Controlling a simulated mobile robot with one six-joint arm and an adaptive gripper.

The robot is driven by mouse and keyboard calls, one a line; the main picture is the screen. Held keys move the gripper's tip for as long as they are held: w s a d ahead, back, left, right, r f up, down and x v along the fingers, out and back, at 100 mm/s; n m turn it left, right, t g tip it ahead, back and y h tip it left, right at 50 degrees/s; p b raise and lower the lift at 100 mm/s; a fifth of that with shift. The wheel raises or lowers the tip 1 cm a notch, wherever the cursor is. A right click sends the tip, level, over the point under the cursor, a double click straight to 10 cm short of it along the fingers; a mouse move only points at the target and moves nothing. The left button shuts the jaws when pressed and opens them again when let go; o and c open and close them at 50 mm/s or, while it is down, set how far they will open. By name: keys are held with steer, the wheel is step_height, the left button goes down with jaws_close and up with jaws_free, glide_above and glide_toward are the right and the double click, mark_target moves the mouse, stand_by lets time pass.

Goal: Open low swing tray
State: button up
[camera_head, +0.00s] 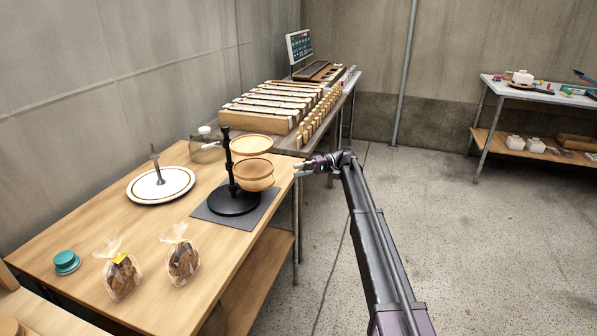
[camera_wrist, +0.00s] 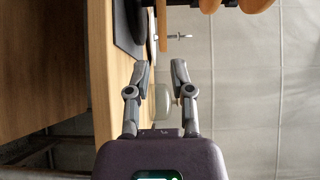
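A black swing stand (camera_head: 232,165) stands on the table and carries round wooden trays on its post. The low tray (camera_head: 254,184) hangs just under the upper tray (camera_head: 252,151); both point right from the post. My gripper (camera_head: 301,167) is just right of the low tray, with a small gap visible between them. In the wrist view my gripper (camera_wrist: 160,72) is open, with nothing between its fingers. Tan wooden edges (camera_wrist: 162,25) show beyond the fingertips at the top; I cannot tell which belongs to the low tray.
The stand is on a dark mat (camera_head: 212,216) near the right edge of the wooden table (camera_head: 110,225). A white round plate with a spindle (camera_head: 160,190), a glass jar (camera_head: 207,150), two bagged loaves (camera_head: 183,262) and a teal item (camera_head: 66,262) are around it. Open floor lies right.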

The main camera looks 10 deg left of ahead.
steer(key=shift+s+d+f, duration=0.1)
steer(key=shift+s, duration=0.2)
jaws_close()
steer(key=s+d+f+m+t+h, duration=0.2)
steer(key=s+d+f+h, duration=0.3)
steer(key=s+d, duration=0.5)
steer(key=s+d+f+m+t+h, duration=0.2)
steer(key=s+d+f+t+h, duration=0.2)
steer(key=s+d+f, duration=0.3)
steer(key=s+d+f+m+t+h, duration=0.3)
steer(key=s+d+f+t+h, duration=0.1)
steer(key=s+d, duration=1.1)
step_height(320, 180, down, 2)
steer(key=s+h, duration=0.1)
steer(key=s, duration=0.1)
steer(key=shift+s+d+f+t+h, duration=0.2)
steer(key=shift+s+t+h, duration=0.1)
steer(key=shift+s, duration=0.1)
steer(key=shift+a, duration=0.1)
